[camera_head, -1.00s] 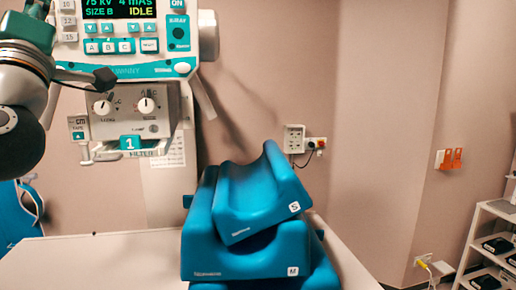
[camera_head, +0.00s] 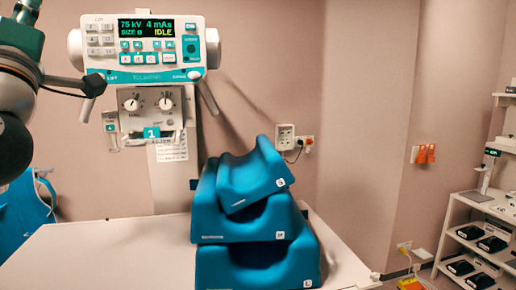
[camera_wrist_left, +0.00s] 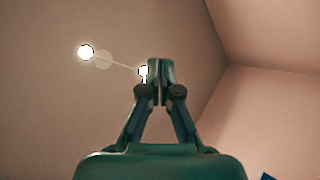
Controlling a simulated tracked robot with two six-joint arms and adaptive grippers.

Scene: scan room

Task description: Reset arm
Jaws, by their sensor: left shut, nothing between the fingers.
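My left gripper (camera_wrist_left: 160,72) shows in the left wrist view with its two green fingers together at the tips. It is shut and holds nothing. My right arm and gripper are in neither view.
Blue cradle cushions (camera_head: 258,215) are stacked on a white table (camera_head: 110,258). A blue item (camera_head: 22,212) stands left of the table. A shelf rack (camera_head: 450,215) with dark devices is at the far right. The left part of the tabletop is clear.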

